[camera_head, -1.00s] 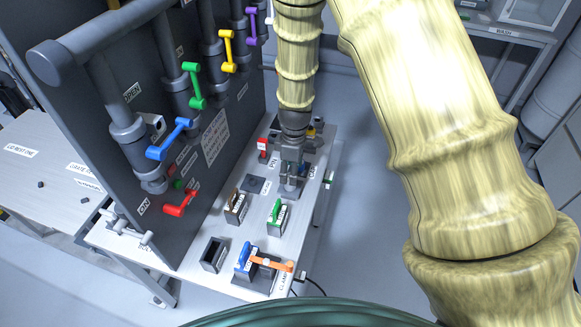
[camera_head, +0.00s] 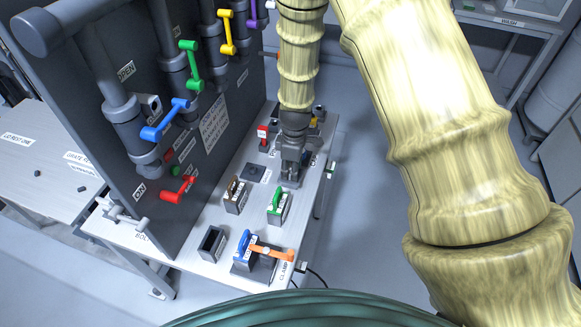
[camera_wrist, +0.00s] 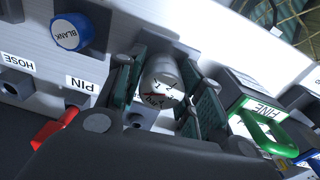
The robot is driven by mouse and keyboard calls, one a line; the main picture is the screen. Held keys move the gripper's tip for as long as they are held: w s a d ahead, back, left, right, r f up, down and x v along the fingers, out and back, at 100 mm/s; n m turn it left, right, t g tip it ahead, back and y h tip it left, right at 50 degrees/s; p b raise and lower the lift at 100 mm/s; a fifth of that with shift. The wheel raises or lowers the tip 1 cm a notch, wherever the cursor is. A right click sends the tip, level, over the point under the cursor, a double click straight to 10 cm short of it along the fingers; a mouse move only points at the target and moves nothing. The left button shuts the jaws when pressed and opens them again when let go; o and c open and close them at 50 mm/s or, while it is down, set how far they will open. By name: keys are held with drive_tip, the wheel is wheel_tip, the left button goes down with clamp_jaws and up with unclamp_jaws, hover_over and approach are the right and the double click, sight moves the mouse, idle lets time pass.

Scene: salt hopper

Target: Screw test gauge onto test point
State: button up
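The test gauge, a small grey cylinder with a white dial and a red needle (camera_wrist: 162,84), sits between the two green-padded fingers of my gripper (camera_wrist: 165,92) in the wrist view. The pads lie close on both sides of it; whether they press on it is not clear. In the head view my gripper (camera_head: 291,172) points down at the far part of the bench, and it hides the gauge. I cannot make out the test point in either view.
The bench (camera_head: 208,268) carries a green-handled block (camera_head: 278,206), a brown-handled block (camera_head: 236,195), a blue handle with an orange lever (camera_head: 270,252), and an open dark box (camera_head: 212,243). A valve panel (camera_head: 225,150) rises left. The wrist view shows a blue BLANK knob (camera_wrist: 72,32) and a red handle (camera_wrist: 54,130).

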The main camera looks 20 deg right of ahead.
clamp_jaws()
drive_tip(key=shift+m+p, duration=0.8)
drive_tip(key=shift+m, duration=1.2)
drive_tip(key=shift+r+m+p, duration=0.1)
drive_tip(key=shift+m+p, duration=0.25)
drive_tip(key=shift+m, duration=0.35)
drive_tip(key=shift+m+p, duration=0.4)
drive_tip(key=shift+m, duration=0.9)
drive_tip(key=o, duration=0.7)
unclamp_jaws()
drive_tip(key=shift+o, duration=0.2)
